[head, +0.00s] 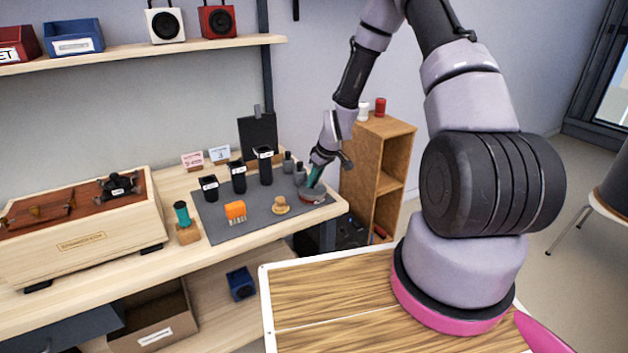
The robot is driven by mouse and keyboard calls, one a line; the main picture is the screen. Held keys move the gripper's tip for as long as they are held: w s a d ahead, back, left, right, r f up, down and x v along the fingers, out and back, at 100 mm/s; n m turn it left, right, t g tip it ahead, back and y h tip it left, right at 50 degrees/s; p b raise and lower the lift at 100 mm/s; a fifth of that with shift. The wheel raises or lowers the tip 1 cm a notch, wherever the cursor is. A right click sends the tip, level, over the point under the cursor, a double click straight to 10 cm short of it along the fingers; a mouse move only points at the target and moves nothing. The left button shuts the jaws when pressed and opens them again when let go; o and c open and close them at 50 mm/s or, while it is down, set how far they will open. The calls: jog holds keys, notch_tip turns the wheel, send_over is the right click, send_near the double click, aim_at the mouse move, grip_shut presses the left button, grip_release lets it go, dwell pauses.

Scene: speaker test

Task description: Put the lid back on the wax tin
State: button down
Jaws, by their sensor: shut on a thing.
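My gripper (315,178) points down over the right end of the grey mat, with a narrow teal part at its lower end. It is shut at a small, round, flat, reddish-brown and grey piece, which looks like the wax tin (318,200) and its lid. The lid and tin are too small and too close together to tell apart, and the fingers partly hide them. I cannot tell whether the lid is seated or just above the tin.
The grey mat (235,224) holds an orange brush (235,212), a round wooden piece (280,205), black canisters (237,178) and small grey bottles (288,163). A teal cylinder (181,213) stands to the left. A wooden case (80,230) fills the bench's left side.

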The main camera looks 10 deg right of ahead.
dwell(0.3)
jog(key=shift+c, duration=0.8)
grip_release()
jog(key=shift+r, duration=0.1)
jog(key=shift+r, duration=3.4)
